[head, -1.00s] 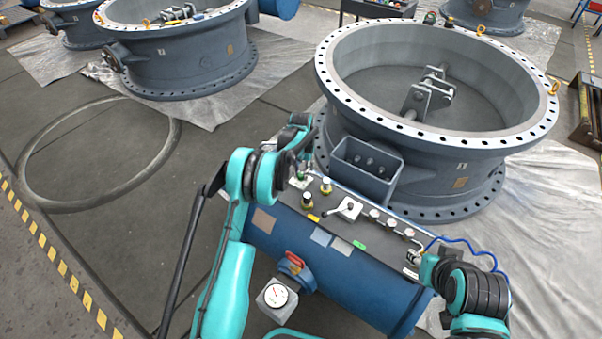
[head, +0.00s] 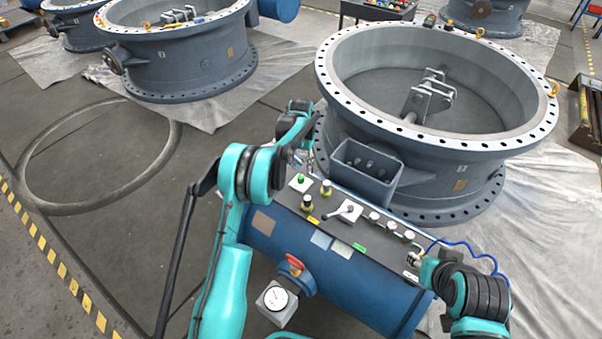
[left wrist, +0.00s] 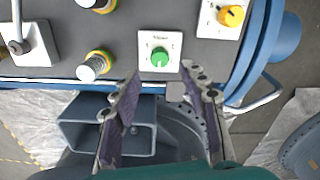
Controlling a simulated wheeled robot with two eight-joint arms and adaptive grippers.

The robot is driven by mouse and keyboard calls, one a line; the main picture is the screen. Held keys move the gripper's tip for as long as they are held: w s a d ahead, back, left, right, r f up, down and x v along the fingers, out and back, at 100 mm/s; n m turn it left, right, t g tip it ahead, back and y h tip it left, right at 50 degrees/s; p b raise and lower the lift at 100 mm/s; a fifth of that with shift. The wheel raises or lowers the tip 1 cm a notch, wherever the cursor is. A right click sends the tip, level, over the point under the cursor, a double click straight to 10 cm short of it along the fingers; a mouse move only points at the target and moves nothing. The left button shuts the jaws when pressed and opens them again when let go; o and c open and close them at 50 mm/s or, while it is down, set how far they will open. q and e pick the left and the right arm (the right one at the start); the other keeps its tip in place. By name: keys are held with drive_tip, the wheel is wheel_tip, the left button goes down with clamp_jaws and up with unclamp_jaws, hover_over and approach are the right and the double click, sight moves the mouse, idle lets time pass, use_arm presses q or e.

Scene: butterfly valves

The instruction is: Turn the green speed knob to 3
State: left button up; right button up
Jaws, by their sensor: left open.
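The green knob (head: 301,179) sits on a white square plate at the far left end of the grey panel. It also shows in the left wrist view (left wrist: 160,58), upper middle, under small lettering too blurred to read; its setting cannot be made out. My left gripper (left wrist: 161,72) is open and empty. Its two fingertips are spread to either side below the knob in that view, apart from it. In the head view the left gripper (head: 308,157) is small, just behind the knob. My right arm stands at the panel's right end; its fingers are not clear.
A yellow knob (left wrist: 231,15) neighbours the green one. A large valve ring (head: 440,150) and grey box (head: 366,172) stand close behind.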

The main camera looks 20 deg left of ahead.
sight(301, 176)
use_arm(q)
wheel_tip(301, 176, up, 6)
drive_tip(key=shift+f, duration=0.1)
idle(0.5)
